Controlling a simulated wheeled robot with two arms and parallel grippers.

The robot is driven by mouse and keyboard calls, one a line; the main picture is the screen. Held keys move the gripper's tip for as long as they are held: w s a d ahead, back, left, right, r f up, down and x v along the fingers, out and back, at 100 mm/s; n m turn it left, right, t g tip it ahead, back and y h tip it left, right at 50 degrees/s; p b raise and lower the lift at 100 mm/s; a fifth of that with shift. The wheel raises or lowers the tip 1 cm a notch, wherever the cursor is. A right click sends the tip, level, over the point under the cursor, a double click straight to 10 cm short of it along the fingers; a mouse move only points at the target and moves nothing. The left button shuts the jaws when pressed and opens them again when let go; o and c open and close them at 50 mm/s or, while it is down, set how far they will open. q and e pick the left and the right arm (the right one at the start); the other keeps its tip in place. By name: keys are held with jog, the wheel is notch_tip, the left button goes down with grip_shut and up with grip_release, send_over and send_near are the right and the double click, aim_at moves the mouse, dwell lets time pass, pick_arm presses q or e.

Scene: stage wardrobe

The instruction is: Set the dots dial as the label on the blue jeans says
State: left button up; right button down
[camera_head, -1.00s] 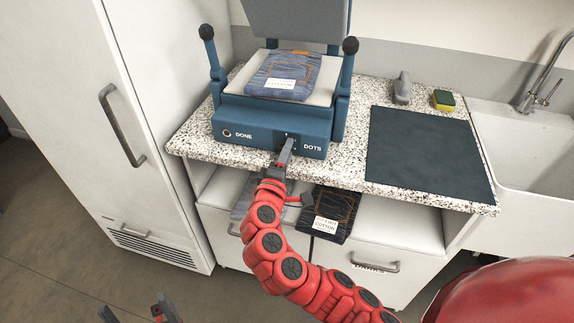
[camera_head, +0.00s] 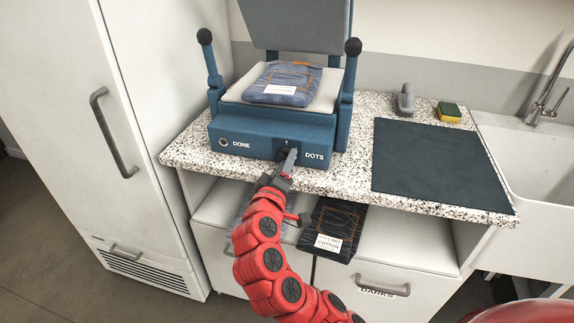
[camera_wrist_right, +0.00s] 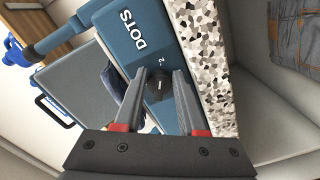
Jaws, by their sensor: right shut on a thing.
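The blue press (camera_head: 262,132) stands on the speckled counter with its top plate raised. Folded blue jeans (camera_head: 302,78) lie on its pale bed; their white label (camera_head: 280,89) is too small to read. The dark dots dial (camera_wrist_right: 158,84) is on the press front beside the word DOTS, with a 2 visible next to it in the right wrist view. My right gripper (camera_head: 288,158) is at the dial, its fingers (camera_wrist_right: 163,92) shut on either side of it, hiding most of it in the head view. My left gripper is out of view.
A DONE button (camera_head: 223,142) is on the press front's left. Black folded jeans (camera_head: 330,225) with a COTTON label lie on the shelf below, beside greyish jeans partly behind my arm. A dark mat (camera_head: 440,165), grey object (camera_head: 405,98), sponge (camera_head: 449,112) and sink (camera_head: 530,170) are right.

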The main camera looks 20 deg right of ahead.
jog(key=shift+r, duration=0.1)
jog(key=shift+c, duration=2.4)
grip_release()
